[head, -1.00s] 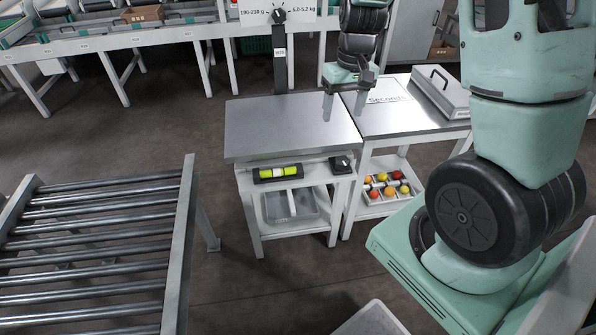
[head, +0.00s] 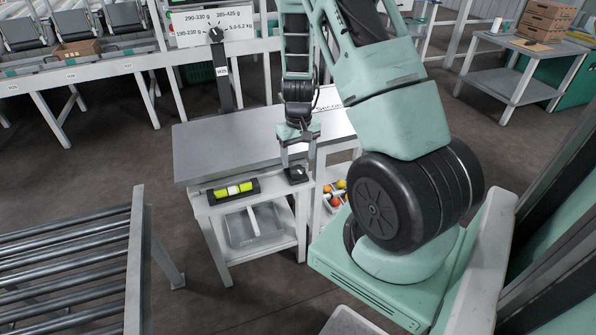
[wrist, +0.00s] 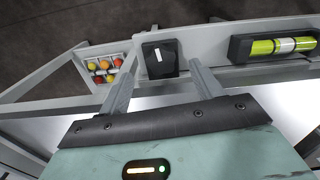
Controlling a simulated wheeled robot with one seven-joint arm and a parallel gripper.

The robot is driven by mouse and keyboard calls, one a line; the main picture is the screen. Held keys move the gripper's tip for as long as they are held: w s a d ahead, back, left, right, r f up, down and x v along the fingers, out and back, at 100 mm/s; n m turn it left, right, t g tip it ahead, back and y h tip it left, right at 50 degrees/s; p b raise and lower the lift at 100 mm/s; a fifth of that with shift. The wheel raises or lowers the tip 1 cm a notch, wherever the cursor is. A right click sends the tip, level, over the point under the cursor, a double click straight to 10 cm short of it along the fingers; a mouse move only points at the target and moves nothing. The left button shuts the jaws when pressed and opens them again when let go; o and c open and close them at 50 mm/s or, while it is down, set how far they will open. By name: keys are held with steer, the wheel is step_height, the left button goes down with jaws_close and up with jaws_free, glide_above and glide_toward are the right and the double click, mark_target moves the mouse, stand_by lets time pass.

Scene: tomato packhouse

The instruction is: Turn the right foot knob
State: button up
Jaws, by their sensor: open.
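The right foot knob (head: 296,175) is a dark block on the front rail of the steel-topped bench, at the rail's right end. In the wrist view the knob (wrist: 160,62) shows a white mark on its dark face. My gripper (head: 297,163) points down just above the knob. In the wrist view the two fingers are apart, one on each side of the knob in the picture. I cannot tell whether they touch it. A yellow-green spirit level (head: 233,190) in a black holder sits left of the knob; it also shows in the wrist view (wrist: 290,46).
The bench top (head: 222,146) is bare. A tray of tomatoes (head: 336,196) sits on a shelf to the right. A clear bin (head: 250,228) is under the bench. A roller conveyor (head: 70,260) stands at the left. A dial sign (head: 212,27) stands behind.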

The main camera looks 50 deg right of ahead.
mark_target(299, 171)
step_height(299, 171, down, 6)
steer(key=shift+r+b, duration=0.25)
steer(key=shift+b, duration=0.1)
steer(key=c, duration=1)
